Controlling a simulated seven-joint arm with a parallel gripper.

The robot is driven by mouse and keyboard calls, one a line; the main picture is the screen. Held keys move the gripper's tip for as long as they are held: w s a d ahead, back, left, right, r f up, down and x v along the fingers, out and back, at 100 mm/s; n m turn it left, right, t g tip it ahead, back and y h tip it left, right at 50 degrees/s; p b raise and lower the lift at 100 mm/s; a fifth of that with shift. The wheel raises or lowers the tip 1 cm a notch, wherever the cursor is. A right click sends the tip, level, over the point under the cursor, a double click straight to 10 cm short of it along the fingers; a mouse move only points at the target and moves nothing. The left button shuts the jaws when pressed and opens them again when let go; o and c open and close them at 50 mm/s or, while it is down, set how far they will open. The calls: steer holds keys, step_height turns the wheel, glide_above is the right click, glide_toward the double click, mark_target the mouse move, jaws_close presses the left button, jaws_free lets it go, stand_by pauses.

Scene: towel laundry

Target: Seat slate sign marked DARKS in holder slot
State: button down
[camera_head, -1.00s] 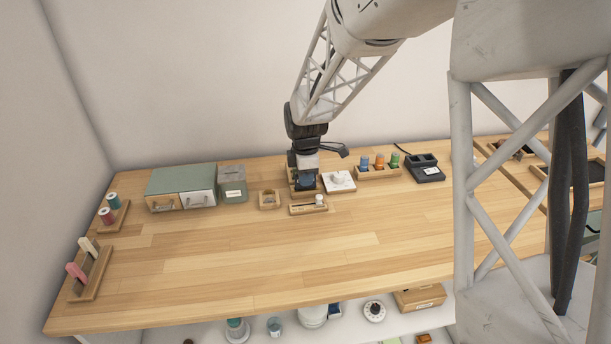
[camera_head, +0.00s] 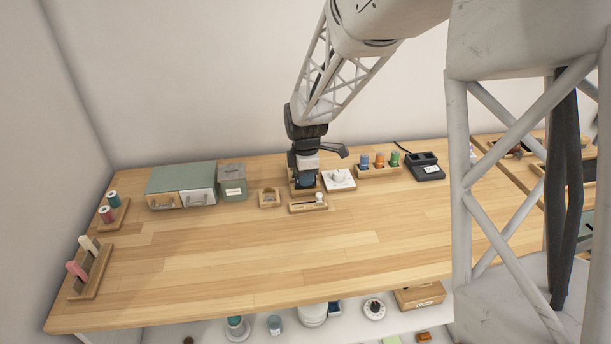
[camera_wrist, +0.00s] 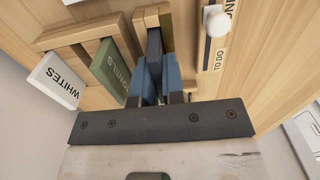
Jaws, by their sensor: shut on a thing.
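My gripper (camera_wrist: 157,88) is shut on a dark slate sign (camera_wrist: 154,44), seen nearly edge-on between its two blue fingers. The lettering on this sign does not show. The far part of the sign is close against a wooden holder (camera_wrist: 152,14). I cannot tell how deep the sign sits in the slot, as the fingers hide its lower part. In the head view my gripper (camera_head: 305,182) is low over the holder at the back of the table, and the sign cannot be made out clearly.
A white WHITES sign (camera_wrist: 56,80) and a green TOWELS sign (camera_wrist: 116,68) stand in wood left of my fingers. A TO DO rail with a white knob (camera_wrist: 216,22) is close on the right. The table's front (camera_head: 240,260) is clear.

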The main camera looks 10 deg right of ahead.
steer(key=c, duration=0.7)
jaws_free()
steer(key=shift+o, duration=0.2)
steer(key=shift+r, duration=0.15)
steer(key=shift+r, duration=3.3)
steer(key=s+d+r+m+t, duration=0.1)
steer(key=s+d+r+m, duration=0.1)
steer(key=s+r+m, duration=0.5)
steer(key=s+d+r+m, duration=0.2)
steer(key=s, duration=0.8)
steer(key=s+d+m+t, duration=0.1)
steer(key=s+m, duration=0.8)
steer(key=s, duration=0.9)
steer(key=shift+d+r+t, duration=0.3)
steer(key=shift+d+r, duration=0.1)
steer(key=shift+d, duration=0.05)
